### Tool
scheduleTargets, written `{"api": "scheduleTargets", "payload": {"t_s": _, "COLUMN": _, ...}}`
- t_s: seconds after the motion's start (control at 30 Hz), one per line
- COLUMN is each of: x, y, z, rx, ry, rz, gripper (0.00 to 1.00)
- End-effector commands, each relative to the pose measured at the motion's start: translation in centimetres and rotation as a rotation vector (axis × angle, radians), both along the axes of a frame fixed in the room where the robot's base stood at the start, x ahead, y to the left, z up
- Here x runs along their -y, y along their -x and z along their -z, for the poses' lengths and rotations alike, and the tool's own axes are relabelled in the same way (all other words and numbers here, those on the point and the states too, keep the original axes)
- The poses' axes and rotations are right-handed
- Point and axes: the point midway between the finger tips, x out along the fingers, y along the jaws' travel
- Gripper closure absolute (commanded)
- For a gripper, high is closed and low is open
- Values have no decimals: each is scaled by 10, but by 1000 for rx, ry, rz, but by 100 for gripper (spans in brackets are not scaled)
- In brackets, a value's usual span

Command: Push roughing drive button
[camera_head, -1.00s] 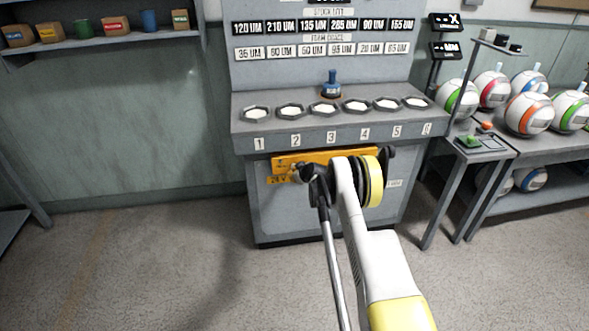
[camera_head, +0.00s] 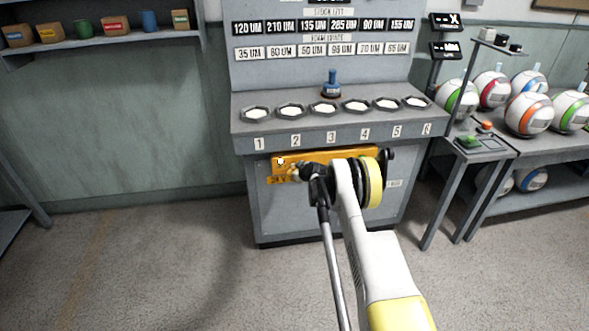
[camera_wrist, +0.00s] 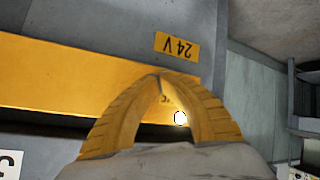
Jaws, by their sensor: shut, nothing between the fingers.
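A yellow panel (camera_head: 345,156) runs along the front of the grey bench; it fills the left of the wrist view (camera_wrist: 60,80). A small round white button-like piece with a dark rim (camera_head: 281,161) is at its left end. It also shows in the wrist view (camera_wrist: 181,118), through the gap between my fingers. Lettering near it is mostly hidden, so I cannot read its name. My gripper (camera_wrist: 160,76) is shut and empty, its yellow fingertips together over the panel. In the head view my gripper (camera_head: 291,173) is just right of and below the white piece. Contact cannot be told.
The bench top (camera_head: 243,127) holds several numbered cups and a blue-handled stamp (camera_head: 331,86). A yellow 24 V label (camera_wrist: 178,46) is beside the panel. A small side table (camera_head: 486,158) and a ball rack stand at right. Floor at left is clear.

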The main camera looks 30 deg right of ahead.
Motion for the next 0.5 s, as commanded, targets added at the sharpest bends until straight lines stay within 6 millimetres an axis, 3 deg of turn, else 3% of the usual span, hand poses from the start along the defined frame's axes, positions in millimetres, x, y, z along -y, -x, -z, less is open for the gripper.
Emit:
{"api": "scheduleTargets", "payload": {"t_s": 0.37, "x": -2, "y": 5, "z": 0, "rx": 0, "ry": 0, "rz": 0, "gripper": 100}}
{"api": "scheduleTargets", "payload": {"t_s": 0.5, "x": -5, "y": 15, "z": 0, "rx": -1, "ry": 0, "rz": 0, "gripper": 100}}
